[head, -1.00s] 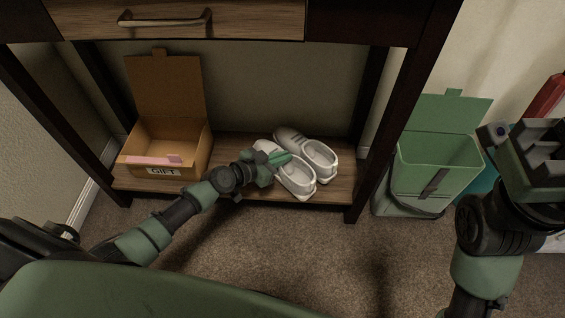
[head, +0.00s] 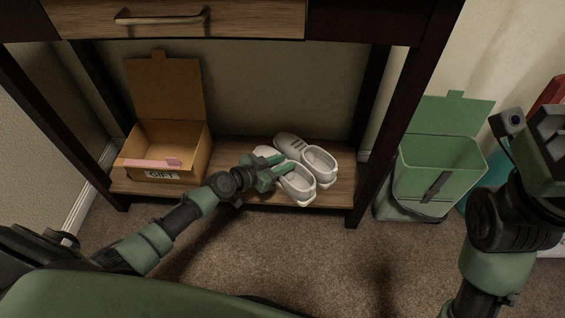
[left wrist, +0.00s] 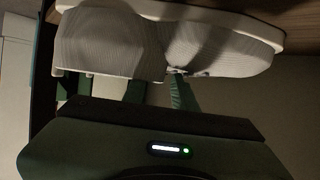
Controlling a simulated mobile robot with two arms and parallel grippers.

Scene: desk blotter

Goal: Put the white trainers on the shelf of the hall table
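The pair of white trainers rests side by side on the lower shelf (head: 230,196) of the dark-framed hall table. The rear trainer (head: 319,163) is behind the front trainer (head: 299,184), whose left part is partly hidden by my left gripper (head: 275,164). The left gripper's two green fingers are apart, at the left side of the front trainer. The left wrist view shows the fingers (left wrist: 157,93) separated, with white trainers (left wrist: 105,42) close beyond them. My right gripper (head: 548,145) is at the right edge, partly cut off; its jaws cannot be made out.
An open cardboard box (head: 150,140) marked GIFT stands on the shelf's left part. A green bin (head: 432,170) with its lid up stands right of the table. The table's dark front legs flank the shelf. Brown carpet (head: 290,240) in front is clear.

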